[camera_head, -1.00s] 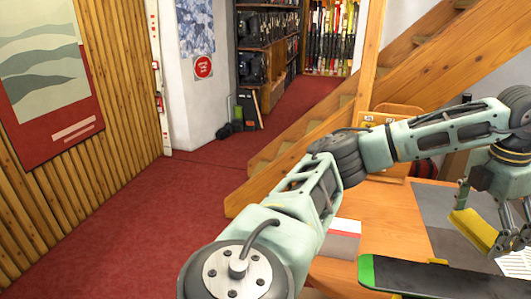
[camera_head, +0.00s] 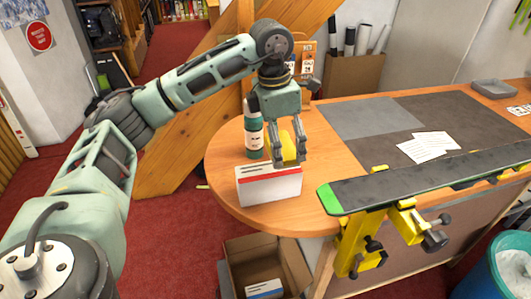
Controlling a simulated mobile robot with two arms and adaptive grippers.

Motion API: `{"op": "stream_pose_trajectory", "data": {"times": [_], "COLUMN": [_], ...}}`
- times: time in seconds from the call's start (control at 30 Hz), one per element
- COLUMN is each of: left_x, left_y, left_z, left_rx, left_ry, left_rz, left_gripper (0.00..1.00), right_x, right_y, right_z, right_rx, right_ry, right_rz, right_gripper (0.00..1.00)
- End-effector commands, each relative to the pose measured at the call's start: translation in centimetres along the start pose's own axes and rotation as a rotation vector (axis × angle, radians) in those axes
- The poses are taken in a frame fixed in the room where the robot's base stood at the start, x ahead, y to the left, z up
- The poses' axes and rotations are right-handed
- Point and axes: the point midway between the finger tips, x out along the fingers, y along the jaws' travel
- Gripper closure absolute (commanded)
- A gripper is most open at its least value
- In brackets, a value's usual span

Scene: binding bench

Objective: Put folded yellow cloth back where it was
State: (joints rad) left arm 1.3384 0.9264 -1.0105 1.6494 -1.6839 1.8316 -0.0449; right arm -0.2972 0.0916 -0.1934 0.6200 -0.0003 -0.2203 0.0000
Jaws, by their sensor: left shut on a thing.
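The folded yellow cloth (camera_head: 286,146) is held between the fingers of my left gripper (camera_head: 288,158). The gripper points down and is shut on the cloth, above the rounded left end of the wooden bench (camera_head: 222,158). The fingers hide part of the cloth. A white and red box (camera_head: 268,185) stands on the bench just below and in front of the gripper. In the picture the fingertips overlap the box's top edge; I cannot tell whether they touch it. My right gripper does not show.
A dark green bottle (camera_head: 253,137) stands close left of the gripper. A ski (camera_head: 430,178) lies in yellow clamps (camera_head: 408,222) along the front edge. Grey mats (camera_head: 460,118) and papers (camera_head: 428,147) cover the middle. A cardboard box (camera_head: 292,262) is on the floor.

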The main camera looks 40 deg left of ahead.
Motion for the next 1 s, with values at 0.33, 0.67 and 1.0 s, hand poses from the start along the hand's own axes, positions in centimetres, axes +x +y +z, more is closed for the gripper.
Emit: {"op": "stream_pose_trajectory", "data": {"times": [0.33,0.67,1.0], "left_x": [2.2,5.5,5.8], "left_y": [1.1,1.1,1.1], "left_z": [-3.1,-3.4,-3.4], "left_rx": [0.000,-0.001,-0.001], "left_ry": [0.003,0.000,-0.001], "left_rz": [-0.001,0.000,0.001], "left_gripper": [0.35,0.35,0.08], "right_x": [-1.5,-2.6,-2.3], "right_y": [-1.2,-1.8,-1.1], "right_z": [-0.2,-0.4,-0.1], "right_rx": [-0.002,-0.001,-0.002], "right_ry": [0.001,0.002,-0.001], "right_rz": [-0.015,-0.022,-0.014], "right_gripper": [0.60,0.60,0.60]}}
